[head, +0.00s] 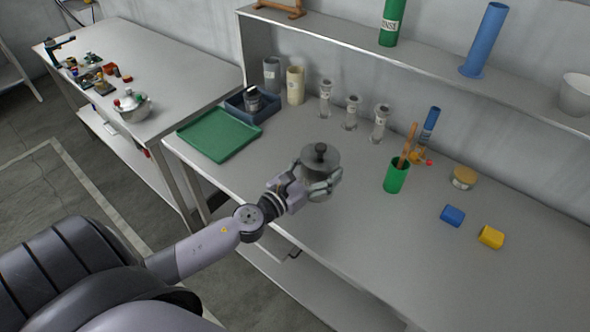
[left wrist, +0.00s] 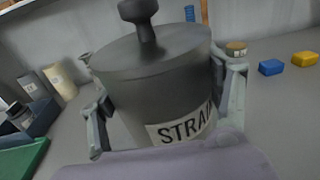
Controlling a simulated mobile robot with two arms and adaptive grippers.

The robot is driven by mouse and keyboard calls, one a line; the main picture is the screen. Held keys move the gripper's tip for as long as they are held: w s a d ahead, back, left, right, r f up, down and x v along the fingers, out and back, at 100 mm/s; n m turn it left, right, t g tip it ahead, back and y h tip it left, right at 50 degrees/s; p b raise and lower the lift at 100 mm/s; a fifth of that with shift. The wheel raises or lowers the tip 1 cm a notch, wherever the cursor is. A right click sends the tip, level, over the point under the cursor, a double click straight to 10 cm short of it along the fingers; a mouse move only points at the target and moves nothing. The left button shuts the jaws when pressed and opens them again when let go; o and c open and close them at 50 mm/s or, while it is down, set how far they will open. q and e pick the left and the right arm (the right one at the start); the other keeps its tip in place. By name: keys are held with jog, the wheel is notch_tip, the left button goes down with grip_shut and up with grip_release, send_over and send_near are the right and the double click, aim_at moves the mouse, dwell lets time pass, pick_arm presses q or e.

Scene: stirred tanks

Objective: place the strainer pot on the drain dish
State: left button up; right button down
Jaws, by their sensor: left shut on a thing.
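The strainer pot (head: 320,158) is a dark grey lidded pot with a round knob. In the left wrist view the pot (left wrist: 155,85) fills the middle, its white label partly readable as "STRAI". My left gripper (head: 318,182) is shut around the pot's sides, one finger on each side, and the pot looks nearly upright. It is over the front part of the grey bench; its height above the top is hard to tell. A shallow green tray (head: 218,136), likely the drain dish, lies at the bench's left end, left of the gripper. My right gripper is not in view.
A blue bin (head: 237,108) holding a dark jar stands behind the green tray. Several clear cylinders (head: 351,112) stand along the back. A green cup (head: 396,176) with tools, a blue block (head: 453,215) and a yellow block (head: 491,237) are to the right.

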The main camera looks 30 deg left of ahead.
pick_arm(q)
jog(key=w+a+r+n+y+p, duration=0.1)
jog(key=w+a+r+y+p, duration=0.1)
jog(key=w+a+r, duration=0.7)
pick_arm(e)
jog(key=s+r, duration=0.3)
pick_arm(q)
jog(key=f+b, duration=0.5)
jog(key=f, duration=0.2)
jog(key=s+a+f+b, duration=0.1)
jog(key=f+b, duration=0.3)
jog(key=f, duration=0.3)
jog(key=f+b, duration=0.5)
jog(key=f, duration=0.2)
jog(key=shift+s+a+b, duration=0.2)
jog(key=shift+s+b, duration=0.1)
jog(key=shift+s, duration=0.05)
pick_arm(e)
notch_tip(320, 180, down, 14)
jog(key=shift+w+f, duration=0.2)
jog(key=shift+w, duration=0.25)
pick_arm(q)
jog(key=shift+f, duration=0.15)
jog(key=o, duration=1.2)
jog(key=shift+o, duration=0.2)
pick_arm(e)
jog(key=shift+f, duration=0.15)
